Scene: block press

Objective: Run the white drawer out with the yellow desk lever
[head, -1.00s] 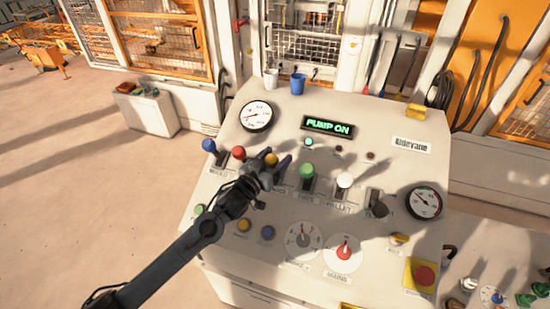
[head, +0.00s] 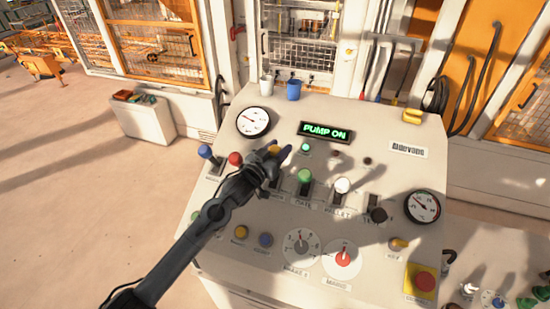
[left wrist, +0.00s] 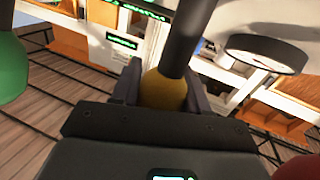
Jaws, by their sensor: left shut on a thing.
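The yellow lever knob (head: 273,149) stands in the row of levers on the sloped desk, between a red knob (head: 235,158) and a green knob (head: 304,175). My left gripper (head: 272,154) is shut on it, with a finger on each side. In the left wrist view the yellow knob (left wrist: 163,90) sits between the two fingers. I cannot pick out the white drawer for certain. My right gripper is not in view.
The desk (head: 375,150) also carries a blue lever (head: 205,151), a white lever (head: 342,185), a black lever (head: 377,214), dials and a lit "PUMP ON" sign (head: 325,132). A white cup and a blue cup (head: 293,89) stand at its back edge.

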